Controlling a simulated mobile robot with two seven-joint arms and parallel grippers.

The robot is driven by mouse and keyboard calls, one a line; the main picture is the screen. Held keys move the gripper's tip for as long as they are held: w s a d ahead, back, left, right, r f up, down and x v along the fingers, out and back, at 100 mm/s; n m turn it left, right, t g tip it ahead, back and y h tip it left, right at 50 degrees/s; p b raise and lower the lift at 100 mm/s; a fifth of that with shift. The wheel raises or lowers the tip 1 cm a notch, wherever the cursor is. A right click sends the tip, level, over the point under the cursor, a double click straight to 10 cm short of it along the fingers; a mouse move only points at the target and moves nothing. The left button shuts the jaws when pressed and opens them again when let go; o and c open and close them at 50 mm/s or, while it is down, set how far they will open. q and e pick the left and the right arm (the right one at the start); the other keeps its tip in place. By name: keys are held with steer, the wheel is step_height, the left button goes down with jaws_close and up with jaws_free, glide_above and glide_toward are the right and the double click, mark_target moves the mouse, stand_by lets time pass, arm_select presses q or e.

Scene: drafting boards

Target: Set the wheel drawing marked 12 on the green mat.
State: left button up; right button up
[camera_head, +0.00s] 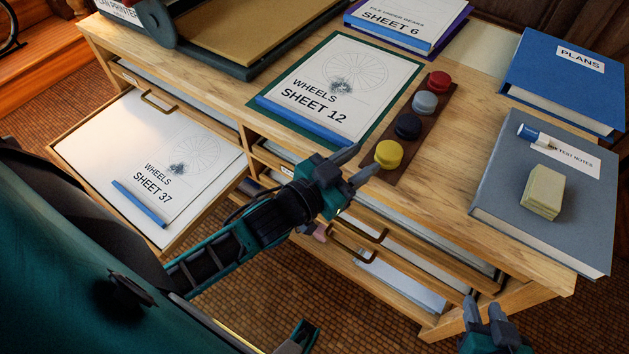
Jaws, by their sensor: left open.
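The wheel drawing marked Sheet 12 (350,85) lies flat on the green mat (408,68) on the cabinet top, with green showing around its edges. A blue strip runs along its near edge. Another wheel drawing, marked Sheet 37 (185,165), lies in the open drawer at the left, also with a blue strip.
A dark strip (393,142) with red, grey, black and yellow knobs stands right of the mat. Sheet 6 (400,22) lies behind. A blue Plans binder (565,75) and grey book (500,190) with marker and notepad (543,192) are at right. Lower drawers stand partly open.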

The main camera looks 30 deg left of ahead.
arm_select(q)
steer(key=s+a+f+n+g+y, duration=0.2)
steer(key=s+f+g, duration=0.3)
steer(key=s+f, duration=0.4)
steer(key=shift+s+a+f+y, duration=0.3)
steer(key=shift+a+f+y, duration=0.2)
steer(key=shift+f, duration=0.35)
arm_select(e)
steer(key=shift+f, duration=0.1)
arm_select(q)
steer(key=shift+r, duration=0.1)
steer(key=r+p, duration=0.1)
steer(key=a+p, duration=0.1)
steer(key=p, duration=0.1)
steer(key=r+p, duration=0.1)
steer(key=shift+s+a+r+y, duration=0.15)
steer(key=shift+s+r+y, duration=0.15)
steer(key=shift+s, duration=0.05)
arm_select(e)
steer(key=r, duration=0.1)
steer(key=d, duration=0.1)
steer(key=r, duration=0.1)
steer(key=shift+s+d+r+h, duration=0.15)
steer(key=shift+s+r+h, duration=0.15)
steer(key=shift+r, duration=0.05)
arm_select(q)
steer(key=shift+n, duration=0.3)
